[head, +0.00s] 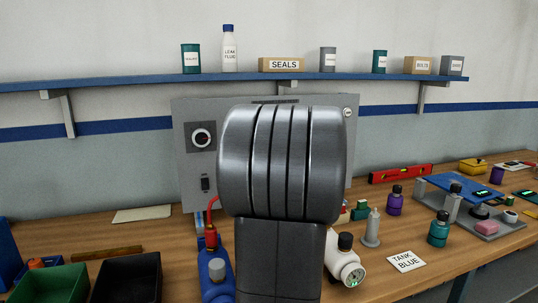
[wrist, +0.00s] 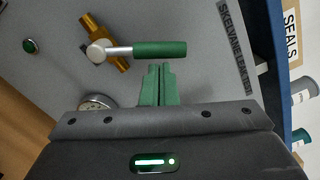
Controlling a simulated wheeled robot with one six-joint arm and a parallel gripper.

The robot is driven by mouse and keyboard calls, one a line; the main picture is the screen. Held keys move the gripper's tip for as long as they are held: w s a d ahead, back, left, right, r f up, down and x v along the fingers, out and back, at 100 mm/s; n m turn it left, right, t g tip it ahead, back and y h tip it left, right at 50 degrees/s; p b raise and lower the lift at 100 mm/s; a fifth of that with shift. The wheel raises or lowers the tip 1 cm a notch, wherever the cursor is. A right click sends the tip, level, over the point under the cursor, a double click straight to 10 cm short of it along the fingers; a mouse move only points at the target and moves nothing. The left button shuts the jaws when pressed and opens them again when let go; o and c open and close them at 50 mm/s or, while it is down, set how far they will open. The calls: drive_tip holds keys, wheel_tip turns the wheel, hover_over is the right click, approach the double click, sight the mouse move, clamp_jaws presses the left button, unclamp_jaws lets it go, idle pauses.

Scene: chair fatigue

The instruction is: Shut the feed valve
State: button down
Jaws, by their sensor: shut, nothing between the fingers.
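The feed valve is on the grey panel in the wrist view. It has a brass body (wrist: 120,62), a pale round hub (wrist: 97,51) and a lever with a green grip (wrist: 160,48). The lever points right in that view, toward the shelf side. My gripper (wrist: 158,68) is shut and empty, its green fingers close together just below the green grip. A small gap seems to show, but I cannot tell whether they touch. In the head view my arm covers the middle of the grey panel (head: 190,180), hiding the valve and my gripper.
A round gauge (wrist: 97,101) sits partly behind my gripper body. A green button (wrist: 29,45) is at left on the panel. A blue shelf (head: 150,82) runs above.

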drive_tip(key=shift+s+a+r+n+b, duration=0.15)
drive_tip(key=shift+a+r+n+b, duration=0.25)
drive_tip(key=shift+n, duration=0.55)
drive_tip(key=shift+s+a+r+n+b, duration=0.2)
drive_tip(key=shift+a+n+b, duration=0.4)
drive_tip(key=shift+n, duration=0.4)
drive_tip(key=shift+s+a+r+n+b, duration=0.1)
drive_tip(key=shift+a+r+n+b, duration=0.4)
drive_tip(key=shift+n, duration=0.45)
drive_tip(key=shift+f, duration=0.1)
